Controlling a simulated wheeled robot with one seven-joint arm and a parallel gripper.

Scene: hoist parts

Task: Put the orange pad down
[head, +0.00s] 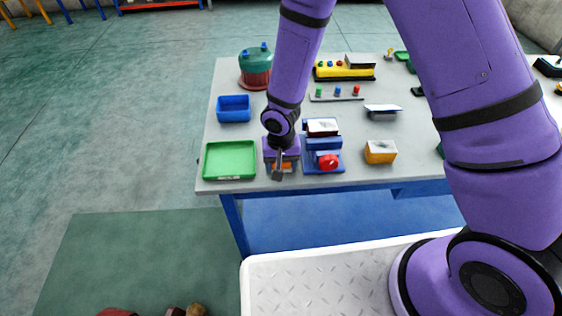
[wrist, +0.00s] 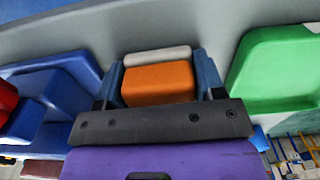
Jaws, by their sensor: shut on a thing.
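The orange pad (wrist: 158,84) is between the two fingers of my gripper (wrist: 158,80) in the wrist view, with a pale grey block or strip (wrist: 157,56) showing just beyond it. My gripper is shut on the pad. In the head view my gripper (head: 281,172) is low at the front edge of the table, between the green tray and the blue device, and part of the orange pad (head: 287,167) shows under my purple wrist. I cannot tell whether the pad touches the table.
A green tray (head: 205,174) lies left of my gripper, and a blue device with a red knob (head: 323,143) stands close on its right. A blue bin (head: 233,115) and an orange-yellow block (head: 380,151) are also on the grey table (head: 352,175). The table's front edge is very near.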

